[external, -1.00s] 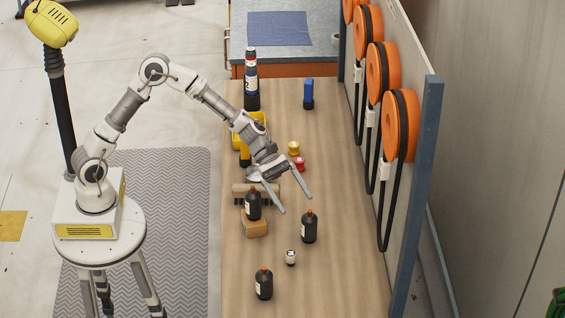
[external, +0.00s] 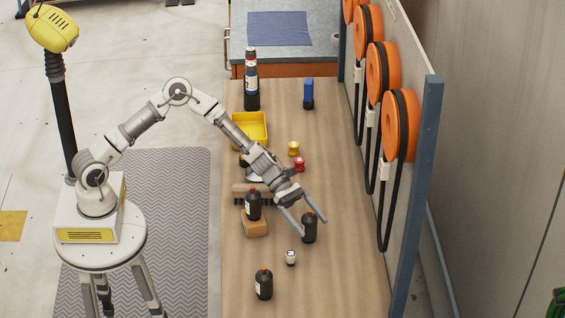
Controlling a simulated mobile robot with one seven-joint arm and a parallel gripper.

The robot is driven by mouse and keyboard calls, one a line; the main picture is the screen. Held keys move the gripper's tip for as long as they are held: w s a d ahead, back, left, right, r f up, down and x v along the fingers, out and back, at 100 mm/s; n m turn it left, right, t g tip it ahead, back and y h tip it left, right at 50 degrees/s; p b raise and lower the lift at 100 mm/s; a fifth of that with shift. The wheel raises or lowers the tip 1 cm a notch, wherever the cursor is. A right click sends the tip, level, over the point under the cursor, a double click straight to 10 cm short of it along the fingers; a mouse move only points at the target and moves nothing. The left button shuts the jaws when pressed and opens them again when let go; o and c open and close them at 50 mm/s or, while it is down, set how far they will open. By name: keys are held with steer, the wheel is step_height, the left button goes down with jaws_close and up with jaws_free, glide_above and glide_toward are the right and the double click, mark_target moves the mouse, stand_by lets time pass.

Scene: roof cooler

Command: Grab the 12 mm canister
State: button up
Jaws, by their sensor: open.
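Three small canisters stand on the wooden bench: a white one (external: 291,258) with a dark mark near the front, a red one (external: 299,164) and a yellow one (external: 294,148) further back. Their size marks are too small to read, so I cannot tell which is the 12 mm one. My gripper (external: 314,229) is open, pointing down and to the right. Its fingertips appear on either side of a dark bottle with an orange-brown cap (external: 309,231); whether they touch it is unclear. The white canister is just below and left of the fingertips in the picture.
One dark bottle (external: 264,284) stands at the front, another (external: 253,204) by a brown block (external: 255,226). A yellow bin (external: 251,128), a blue-capped item (external: 308,94) and a tall dark bottle (external: 251,85) stand behind. Orange reels (external: 401,125) hang on the right panel.

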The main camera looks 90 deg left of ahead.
mark_target(315, 229)
steer(key=x, duration=0.3)
steer(key=shift+w+d, duration=0.1)
steer(key=shift+d, duration=0.05)
steer(key=shift+c, duration=0.3)
jaws_close()
